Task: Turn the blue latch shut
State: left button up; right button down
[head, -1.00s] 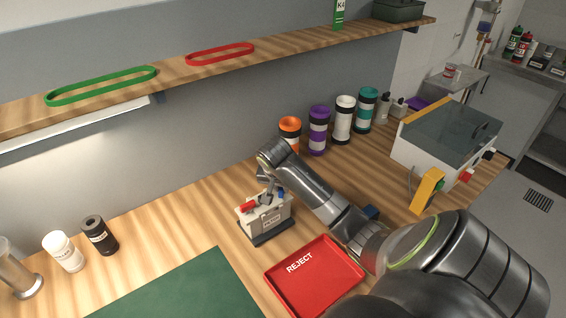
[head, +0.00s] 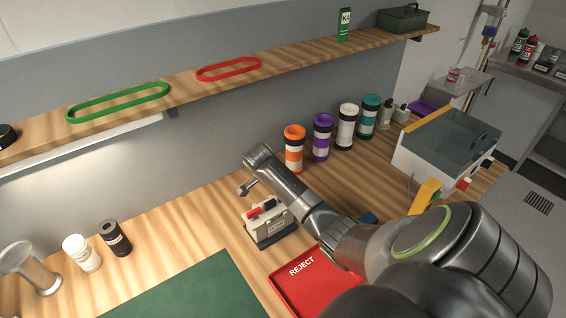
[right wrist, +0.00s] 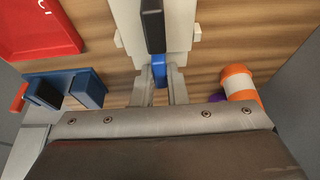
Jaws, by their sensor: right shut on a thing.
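The small grey latch fixture (head: 270,234) stands on the wooden bench behind the red tray. A red lever (head: 261,211) lies along its top. In the right wrist view the blue latch (right wrist: 159,71) shows as a short blue piece in line with a black bar (right wrist: 152,26) on the pale fixture body. My right gripper (right wrist: 160,88) is shut on the blue latch, with one finger on each side of it. In the head view my right gripper (head: 245,188) is at the fixture's upper left, small and partly hidden by my wrist. My left gripper is not in view.
The red REJECT tray (head: 302,268) lies just in front of the fixture. Orange (head: 294,150), purple (head: 322,138), white and teal tubes stand behind my right arm. A blue block (head: 369,217) sits to the right. A green mat (head: 190,290) and bare bench lie left.

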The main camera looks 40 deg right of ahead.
jog(key=shift+w+r, duration=0.1)
dwell(0.4)
jog(key=c, duration=1.4)
grip_release()
jog(key=shift+c, duration=0.2)
